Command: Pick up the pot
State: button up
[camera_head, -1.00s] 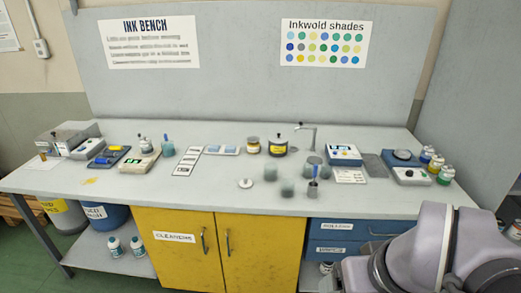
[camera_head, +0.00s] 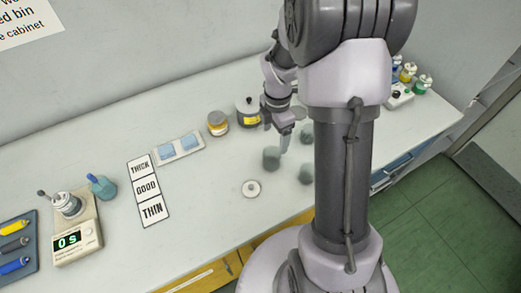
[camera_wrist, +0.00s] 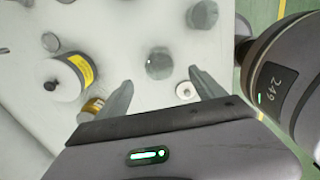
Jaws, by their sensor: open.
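My gripper (camera_head: 284,132) is open and empty over the bench, pointing down. In the wrist view its two fingers (camera_wrist: 160,80) are spread. A small grey-green pot (camera_wrist: 160,64) stands on the bench beyond the fingertips, between them in the picture; it appears apart from both. Similar grey-green pots stand in the head view (camera_head: 271,158), (camera_head: 305,174). A larger pale pot (camera_wrist: 62,82) with a dark lid knob and yellow label is left of the fingers; it also shows in the head view (camera_head: 247,113). Which one is the task's pot, I cannot tell.
A white disc (camera_head: 251,188) lies near the small pots. An amber jar (camera_head: 217,123), a THICK/GOOD/THIN card (camera_head: 148,189) and a scale (camera_head: 77,240) are left. Bottles (camera_head: 424,83) stand far right. My arm hides part of the bench.

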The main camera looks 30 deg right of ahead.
jog(key=b, duration=0.3)
send_near(272, 159)
jog(key=shift+s+a+f, duration=0.3)
jog(key=shift+s+f, duration=0.6)
jog(key=shift+s, duration=0.05)
jog(key=f+b, duration=0.1)
jog(key=f, duration=0.1)
jog(key=f+b, duration=0.1)
jog(key=f, duration=0.2)
jog(key=shift+w+a+f+b, duration=0.15)
jog(key=shift+w+a+b, duration=0.05)
jog(key=shift+b, duration=0.1)
jog(key=shift+c, duration=0.9)
jog(key=shift+r, duration=0.2)
jog(key=c, duration=1.3)
